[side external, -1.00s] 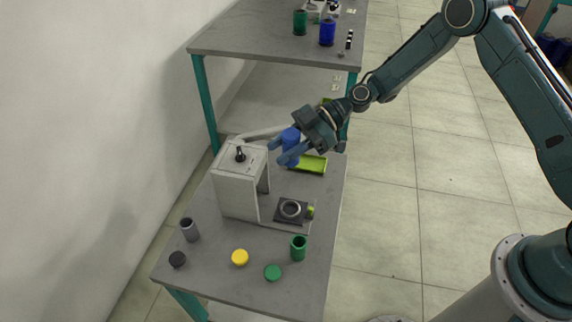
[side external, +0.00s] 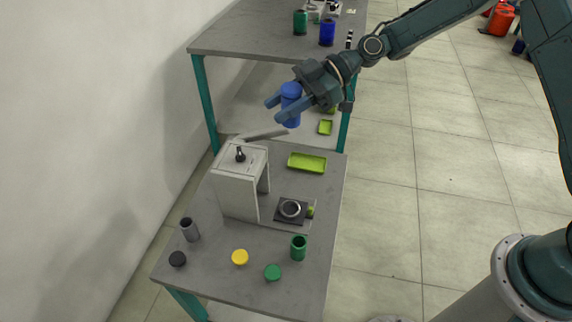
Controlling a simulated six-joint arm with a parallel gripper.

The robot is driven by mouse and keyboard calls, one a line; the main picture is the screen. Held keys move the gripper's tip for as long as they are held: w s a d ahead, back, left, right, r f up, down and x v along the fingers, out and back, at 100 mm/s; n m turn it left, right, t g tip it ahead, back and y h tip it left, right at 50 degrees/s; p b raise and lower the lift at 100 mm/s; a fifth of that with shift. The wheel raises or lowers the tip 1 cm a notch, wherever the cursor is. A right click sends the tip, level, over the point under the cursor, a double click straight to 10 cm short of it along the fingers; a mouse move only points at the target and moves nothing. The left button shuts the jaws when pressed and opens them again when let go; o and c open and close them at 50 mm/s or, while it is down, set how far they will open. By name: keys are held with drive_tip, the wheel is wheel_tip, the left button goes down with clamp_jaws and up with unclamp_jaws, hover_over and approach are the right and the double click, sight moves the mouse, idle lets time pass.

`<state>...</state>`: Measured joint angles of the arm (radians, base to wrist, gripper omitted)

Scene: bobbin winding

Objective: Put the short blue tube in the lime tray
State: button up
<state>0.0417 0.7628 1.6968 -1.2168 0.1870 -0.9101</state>
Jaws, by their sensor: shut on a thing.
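My gripper (side external: 283,108) is shut on a blue tube (side external: 291,119), which stands about upright between the two fingers. Gripper and tube are in the air over the far end of the near table. The lime tray (side external: 307,163) lies on that table, below the tube in the picture, and looks empty. A second blue tube (side external: 327,33) stands on the far table. From this view I cannot tell which of the two blue tubes is shorter.
A white machine (side external: 240,180) with a lever stands left of the tray, and a dark fixture with a ring (side external: 291,210) sits before it. A green tube (side external: 298,247), a grey tube (side external: 190,229) and yellow, green and black discs stand nearer.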

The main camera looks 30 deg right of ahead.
drive_tip(key=shift+w+d+f+m+t, duration=0.25)
drive_tip(key=shift+w+d+m+t, duration=0.1)
drive_tip(key=shift+w+m+t, duration=0.25)
drive_tip(key=w+d+m+t+h, duration=0.8)
drive_tip(key=w+d+m+t, duration=0.2)
drive_tip(key=w+d, duration=0.4)
wheel_tip(320, 180, down, 25)
drive_tip(key=d, duration=0.1)
drive_tip(key=shift+s+r+m, duration=0.15)
drive_tip(key=shift+s+m, duration=0.15)
drive_tip(key=shift+s, duration=0.05)
drive_tip(key=shift+g, duration=0.3)
drive_tip(key=shift+f, duration=2.4)
drive_tip(key=shift+f, duration=0.95)
drive_tip(key=o, duration=1)
